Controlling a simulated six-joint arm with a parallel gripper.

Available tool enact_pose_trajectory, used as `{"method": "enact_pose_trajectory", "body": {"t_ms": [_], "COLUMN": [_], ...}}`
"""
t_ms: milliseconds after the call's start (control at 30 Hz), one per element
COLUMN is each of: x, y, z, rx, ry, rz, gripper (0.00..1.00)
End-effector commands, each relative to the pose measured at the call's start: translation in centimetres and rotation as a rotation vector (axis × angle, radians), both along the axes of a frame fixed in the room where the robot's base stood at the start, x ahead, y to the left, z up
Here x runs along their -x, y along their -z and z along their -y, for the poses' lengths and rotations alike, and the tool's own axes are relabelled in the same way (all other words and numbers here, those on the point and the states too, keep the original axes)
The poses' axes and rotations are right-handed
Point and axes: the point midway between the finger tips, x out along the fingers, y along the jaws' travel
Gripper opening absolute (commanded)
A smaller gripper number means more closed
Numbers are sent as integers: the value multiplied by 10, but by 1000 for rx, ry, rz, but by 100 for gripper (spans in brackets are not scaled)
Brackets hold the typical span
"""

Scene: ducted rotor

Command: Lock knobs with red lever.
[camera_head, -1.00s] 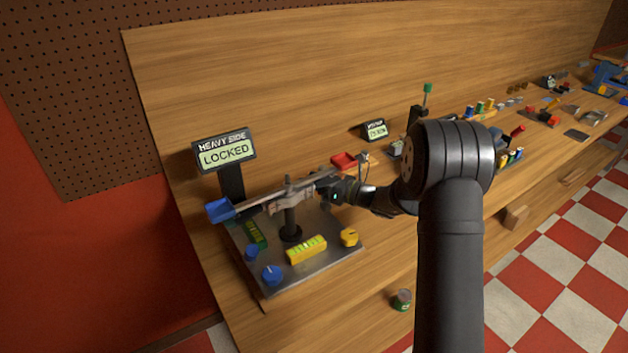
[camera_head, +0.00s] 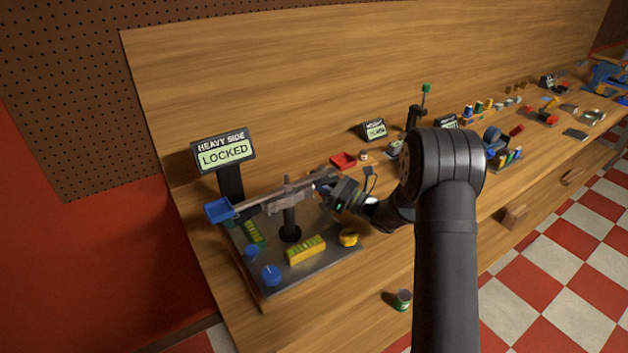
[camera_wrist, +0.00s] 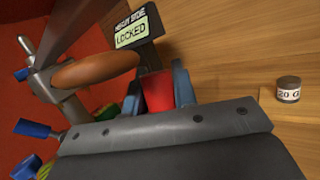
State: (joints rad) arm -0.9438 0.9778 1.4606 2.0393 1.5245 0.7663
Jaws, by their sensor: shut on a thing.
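A balance stand (camera_head: 289,213) with a tilted grey beam and a blue tray (camera_head: 219,210) at its left end is mounted on a metal plate (camera_head: 300,278). Two blue knobs (camera_head: 271,275) and a yellow knob (camera_head: 348,237) sit on the plate. My gripper (camera_head: 335,190) is at the right side of the stand, by the beam's right end. In the wrist view my gripper (camera_wrist: 164,90) is shut on a red piece, apparently the red lever (camera_wrist: 158,92). Only part of it shows between the fingers. A sign (camera_head: 224,152) reads HEAVY SIDE LOCKED.
A yellow level (camera_head: 306,249) and a green one (camera_head: 254,232) are on the plate. A red tray (camera_head: 343,160) lies behind my gripper. A can (camera_head: 402,300) stands at the bench's front. More tools and parts lie along the bench to the right.

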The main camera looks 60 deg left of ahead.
Motion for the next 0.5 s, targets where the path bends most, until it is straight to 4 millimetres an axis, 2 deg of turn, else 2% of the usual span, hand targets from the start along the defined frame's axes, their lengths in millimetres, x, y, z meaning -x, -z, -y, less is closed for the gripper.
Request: {"method": "enact_pose_trajectory", "body": {"t_ms": [200,500], "x": [0,0], "y": [-2,-3], "z": [7,8], "rx": [-94,-99], "ry": [2,2], "rz": [-1,0], "gripper": [0,0]}}
